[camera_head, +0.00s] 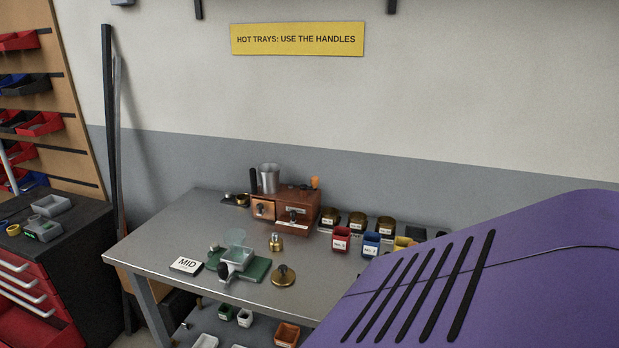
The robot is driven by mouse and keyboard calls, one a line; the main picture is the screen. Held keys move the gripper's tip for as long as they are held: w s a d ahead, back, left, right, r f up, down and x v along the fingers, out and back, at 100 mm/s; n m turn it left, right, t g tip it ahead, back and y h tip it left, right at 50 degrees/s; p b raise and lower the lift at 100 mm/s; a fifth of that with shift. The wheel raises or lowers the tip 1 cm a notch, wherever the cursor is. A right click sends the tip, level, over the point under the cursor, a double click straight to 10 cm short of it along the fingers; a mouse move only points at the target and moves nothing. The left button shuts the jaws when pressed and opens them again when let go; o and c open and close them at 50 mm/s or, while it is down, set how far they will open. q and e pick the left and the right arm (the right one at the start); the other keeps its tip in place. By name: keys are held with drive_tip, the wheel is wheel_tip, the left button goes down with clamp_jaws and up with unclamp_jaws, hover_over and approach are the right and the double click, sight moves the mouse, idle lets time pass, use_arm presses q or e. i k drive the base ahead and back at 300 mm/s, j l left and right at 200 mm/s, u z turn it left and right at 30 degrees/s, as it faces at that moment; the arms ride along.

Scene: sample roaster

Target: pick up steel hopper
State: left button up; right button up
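The steel hopper (269,178) is a shiny grey cup-like cylinder. It stands upright at the left end of the top of a copper-brown roaster box (296,201), towards the back of the grey metal table (165,235). A dark upright rod (253,181) is close at its left. The lower edge of the hopper meets the box top. Neither of my grippers is in view, so nothing is seen holding the hopper.
In front of the roaster are a green-based scale (257,269), a brass weight (275,243), a brass disc (283,276) and a "MID" sign (186,264). Brass tins, a red bin (341,240) and a blue bin (371,243) stand at right. The table's left end is bare.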

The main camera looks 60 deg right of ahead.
sight(266, 178)
drive_tip(key=z, duration=1.7)
